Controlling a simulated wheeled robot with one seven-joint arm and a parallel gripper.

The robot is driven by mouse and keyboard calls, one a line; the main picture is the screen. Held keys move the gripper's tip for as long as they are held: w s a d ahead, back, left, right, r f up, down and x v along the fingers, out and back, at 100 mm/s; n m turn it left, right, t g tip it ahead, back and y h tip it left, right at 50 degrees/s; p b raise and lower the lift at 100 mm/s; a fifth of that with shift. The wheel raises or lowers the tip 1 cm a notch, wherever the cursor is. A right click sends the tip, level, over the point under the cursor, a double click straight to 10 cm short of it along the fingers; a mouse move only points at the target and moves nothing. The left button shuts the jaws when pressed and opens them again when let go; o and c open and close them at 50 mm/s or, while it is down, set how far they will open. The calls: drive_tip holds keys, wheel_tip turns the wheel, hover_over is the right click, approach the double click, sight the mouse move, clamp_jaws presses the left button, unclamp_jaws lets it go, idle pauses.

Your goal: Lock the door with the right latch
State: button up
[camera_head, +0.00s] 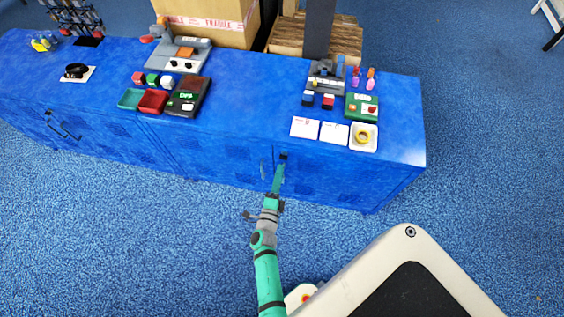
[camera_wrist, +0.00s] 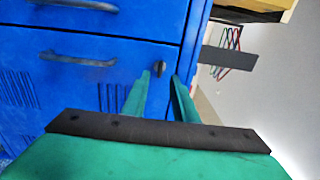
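The blue cabinet (camera_head: 205,155) has doors along its front. In the wrist view, a door panel (camera_wrist: 100,72) carries a grey bar handle (camera_wrist: 78,56). In the head view my gripper (camera_head: 281,164) is at the cabinet front, below the top's front edge. I cannot tell whether the fingers touch the latch, and its exact position is partly unclear.
The cabinet top holds white cards (camera_head: 304,127), a white tray with a yellow ring (camera_head: 363,137), a green box (camera_head: 361,107), and red and green bins (camera_head: 152,101). Cardboard boxes (camera_head: 210,20) stand behind. Another handle (camera_head: 62,125) is at left. The blue floor in front is clear.

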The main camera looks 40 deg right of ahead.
drive_tip(key=shift+x, duration=2.75)
clamp_jaws()
